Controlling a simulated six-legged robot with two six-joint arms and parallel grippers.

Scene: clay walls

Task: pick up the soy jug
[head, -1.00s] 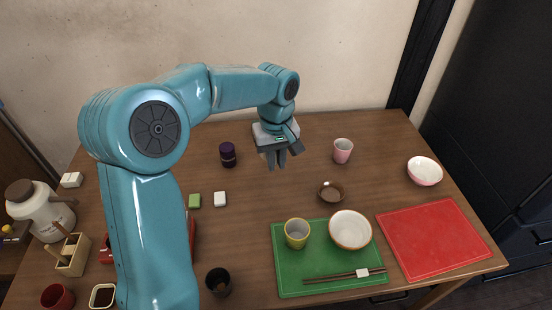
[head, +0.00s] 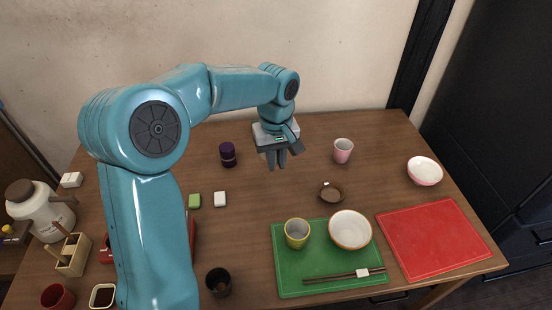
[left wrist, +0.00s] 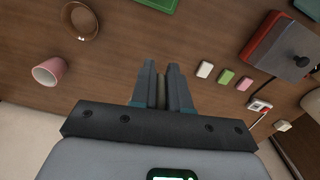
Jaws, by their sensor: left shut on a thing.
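A cream jug (head: 42,212) with a brown lid and a side handle stands at the far left of the table. It is the only jug I can make out, and its label is too small to read. My left gripper (head: 277,160) is above the back middle of the table, well to the right of the jug and apart from it. Its fingers (left wrist: 161,88) point down and are shut on a narrow greyish thing (left wrist: 161,93), mostly hidden between them; I cannot tell what it is. My right gripper is not in view.
A dark purple canister (head: 228,155) stands left of my gripper and a pink cup (head: 343,151) right of it. A wooden holder (head: 72,257) and a red cup (head: 57,297) stand near the jug. A green mat (head: 290,279) holds a cup, bowl and chopsticks.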

